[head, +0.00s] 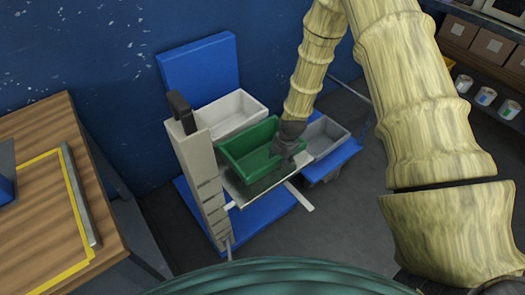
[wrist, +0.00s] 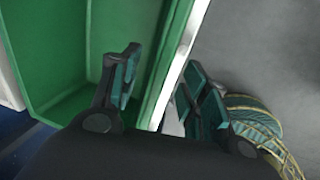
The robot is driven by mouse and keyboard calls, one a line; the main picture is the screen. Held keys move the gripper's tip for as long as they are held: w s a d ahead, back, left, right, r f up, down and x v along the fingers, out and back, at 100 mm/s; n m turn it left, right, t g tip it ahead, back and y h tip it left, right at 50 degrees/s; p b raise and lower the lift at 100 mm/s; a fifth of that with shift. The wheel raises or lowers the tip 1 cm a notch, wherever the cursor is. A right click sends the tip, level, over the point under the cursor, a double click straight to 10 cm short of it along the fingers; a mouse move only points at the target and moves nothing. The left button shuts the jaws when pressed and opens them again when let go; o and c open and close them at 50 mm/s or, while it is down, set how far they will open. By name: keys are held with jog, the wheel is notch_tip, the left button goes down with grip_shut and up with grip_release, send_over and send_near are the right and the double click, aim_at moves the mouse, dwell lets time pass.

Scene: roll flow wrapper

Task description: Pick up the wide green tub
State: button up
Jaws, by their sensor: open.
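The wide green tub (head: 234,152) sits on a light flat plate between a white tub and a grey tub in the head view. My gripper (head: 287,147) is at the tub's right end. In the wrist view the green tub (wrist: 60,60) fills the left side. My gripper (wrist: 160,90) is open there, with one finger over the inside of the tub and the other outside its wall. The tub's rim runs between the fingers. I cannot tell whether either finger touches the wall.
A white tub (head: 226,112) stands behind and a grey tub (head: 321,137) to the right. A pale upright post (head: 203,180) stands at left on a blue base (head: 262,229). A wooden table (head: 38,190) is at far left, and shelves with boxes (head: 490,46) are at upper right.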

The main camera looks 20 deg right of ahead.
jog(key=shift+w+a+f, duration=0.1)
jog(key=shift+w+f, duration=0.1)
jog(key=shift+f, duration=0.85)
grip_shut()
jog(key=shift+r, duration=0.1)
